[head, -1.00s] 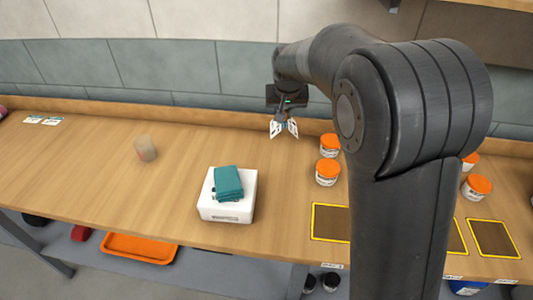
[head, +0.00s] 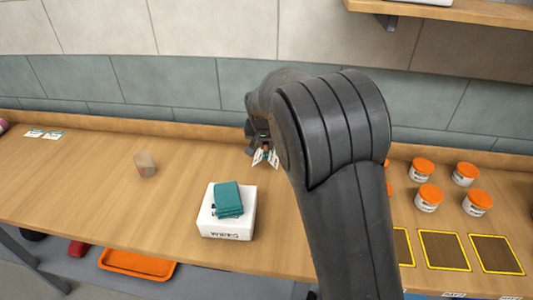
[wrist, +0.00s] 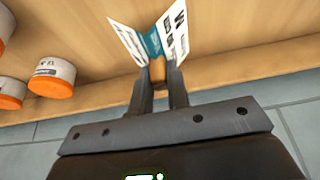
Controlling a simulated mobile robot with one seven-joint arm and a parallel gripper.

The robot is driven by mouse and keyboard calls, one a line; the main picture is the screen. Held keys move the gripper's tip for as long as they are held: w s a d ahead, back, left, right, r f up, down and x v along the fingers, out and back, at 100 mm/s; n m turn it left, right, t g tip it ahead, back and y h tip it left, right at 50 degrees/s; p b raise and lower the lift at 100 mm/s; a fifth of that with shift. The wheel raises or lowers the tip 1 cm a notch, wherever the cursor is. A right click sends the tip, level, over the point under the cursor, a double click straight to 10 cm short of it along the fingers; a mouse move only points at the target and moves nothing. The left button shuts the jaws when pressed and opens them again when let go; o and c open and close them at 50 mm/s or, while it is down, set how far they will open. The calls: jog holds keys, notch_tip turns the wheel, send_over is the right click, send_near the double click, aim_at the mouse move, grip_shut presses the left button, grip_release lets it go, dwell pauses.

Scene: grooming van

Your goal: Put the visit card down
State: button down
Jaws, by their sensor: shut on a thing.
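My gripper (head: 262,148) is over the back of the wooden counter, partly hidden behind my own arm in the head view. It is shut on the visit card (head: 259,158), a folded white card with a teal band and dark print. In the wrist view the card (wrist: 176,32) stands spread in a V between and beyond the fingertips (wrist: 158,75). From these views I cannot tell how far it is above the counter. Two flat cards (head: 53,135) lie at the counter's far left.
A white box (head: 222,227) bears folded teal cloths (head: 228,198). Orange-lidded jars (head: 429,197) and yellow-edged brown squares (head: 445,250) are at right.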

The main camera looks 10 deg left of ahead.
aim_at(266, 150)
jog(key=shift+f, duration=1.95)
jog(key=shift+f, duration=0.15)
jog(key=c, duration=1.4)
grip_release()
